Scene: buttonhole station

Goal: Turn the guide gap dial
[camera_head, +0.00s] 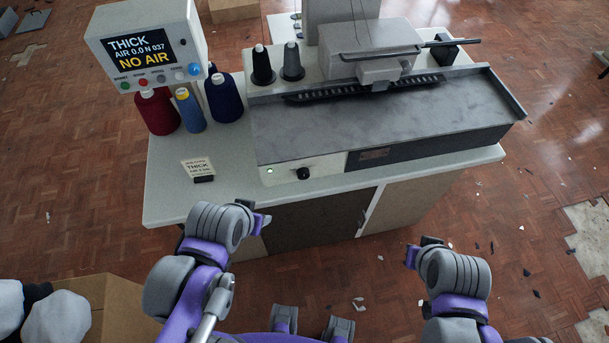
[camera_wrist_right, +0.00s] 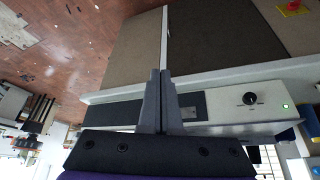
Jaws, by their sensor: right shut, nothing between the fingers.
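The guide gap dial is likely the small black knob (camera_head: 303,173) on the pale front panel of the buttonhole machine, right of a green light. The knob (camera_wrist_right: 250,99) also shows in the right wrist view, where the scene appears upside down. My right gripper (camera_wrist_right: 161,72) is shut and empty, apart from the knob. In the head view the right gripper (camera_head: 421,248) is in front of the cabinet, right of and below the knob. My left gripper (camera_head: 256,216) is near the table's front edge, left of the knob; its finger opening is unclear.
A display box (camera_head: 143,45) reads "THICK", "AIR 0.0 N 037" and "NO AIR". A card (camera_head: 198,168) reading "THICK" stands on the white tabletop (camera_head: 168,203). Thread cones (camera_head: 157,110) stand behind it. The front tabletop strip near the knob is clear.

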